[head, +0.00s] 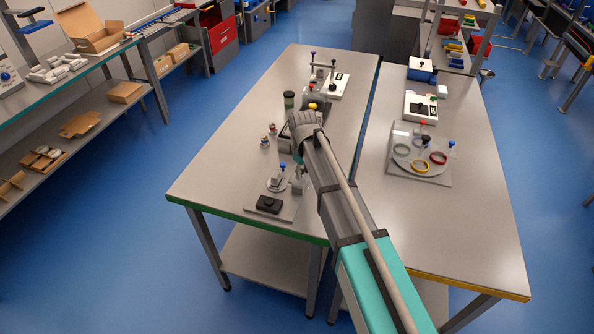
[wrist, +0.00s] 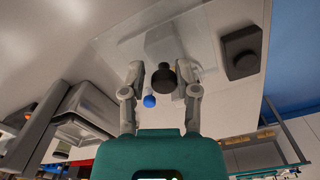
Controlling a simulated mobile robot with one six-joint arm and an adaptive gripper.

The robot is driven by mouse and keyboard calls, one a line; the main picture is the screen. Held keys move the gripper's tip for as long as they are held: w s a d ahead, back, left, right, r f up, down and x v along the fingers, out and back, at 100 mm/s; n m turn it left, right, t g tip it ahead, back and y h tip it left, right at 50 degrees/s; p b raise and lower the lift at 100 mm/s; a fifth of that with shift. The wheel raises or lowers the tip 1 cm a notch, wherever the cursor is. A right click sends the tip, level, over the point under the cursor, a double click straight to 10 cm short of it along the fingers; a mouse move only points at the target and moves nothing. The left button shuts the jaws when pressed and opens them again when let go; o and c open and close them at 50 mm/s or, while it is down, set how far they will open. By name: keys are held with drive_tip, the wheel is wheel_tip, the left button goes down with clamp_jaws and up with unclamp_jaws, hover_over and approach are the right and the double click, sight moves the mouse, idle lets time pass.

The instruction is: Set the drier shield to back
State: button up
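My gripper (wrist: 161,74) points down at a station on the left table, seen in the head view with my gripper (head: 298,181) at its right side. In the wrist view its two fingers are apart, one on each side of a black round knob (wrist: 164,80). I cannot tell whether either finger touches the knob. A blue ball knob (wrist: 150,101) is close by; it also shows in the head view (head: 282,166). The station has a pale baseplate (head: 287,214), a grey disc (head: 275,185) and a black block (head: 268,204). I cannot clearly identify the drier shield; my arm hides part of the station.
Small jars (head: 268,136) and a dark green-topped cylinder (head: 289,99) stand farther back on the left table (head: 220,150). A white device (head: 330,86) is at its far end. The right table (head: 460,230) holds a plate with coloured rings (head: 421,166). The left table's front-left is clear.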

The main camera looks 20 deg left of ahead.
drive_tip(key=shift+o, duration=1.1)
drive_tip(key=shift+d, duration=0.1)
drive_tip(key=shift+o, duration=0.3)
drive_tip(key=shift+a, duration=0.25)
drive_tip(key=shift+r, duration=0.15)
